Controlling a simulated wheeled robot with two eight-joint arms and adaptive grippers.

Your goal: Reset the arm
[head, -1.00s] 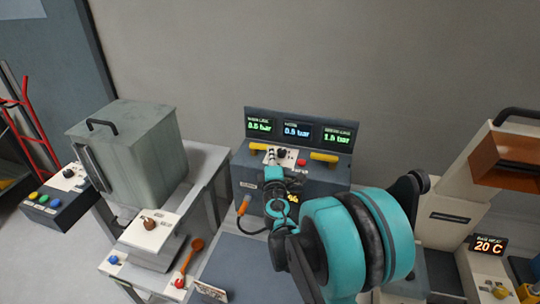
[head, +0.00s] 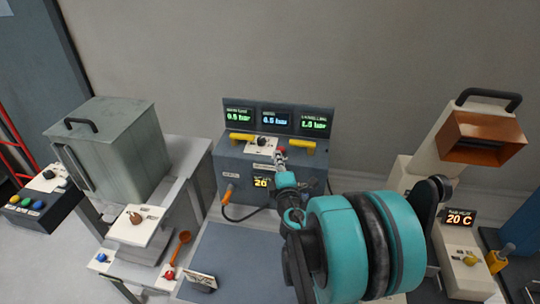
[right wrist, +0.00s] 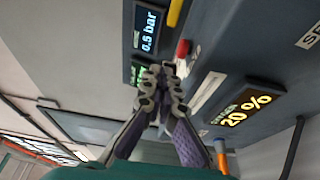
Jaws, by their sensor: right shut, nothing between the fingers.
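My right gripper (head: 280,158) is shut and empty in front of the grey console (head: 229,166). Its fingertips appear close to a small white plate (head: 258,146) with a dark knob (head: 262,141) and a red button (head: 282,150); I cannot tell whether they touch. In the right wrist view the shut fingers (right wrist: 163,72) point at the console, beside the red button (right wrist: 182,49) and the yellow "20 %" display (right wrist: 243,108). My teal right arm covers the lower right of the console. My left gripper is not in view.
Two yellow handles (head: 242,138) (head: 302,147) flank the plate, below three pressure displays (head: 275,122). An orange plug with a cable (head: 228,191) is on the console's left.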

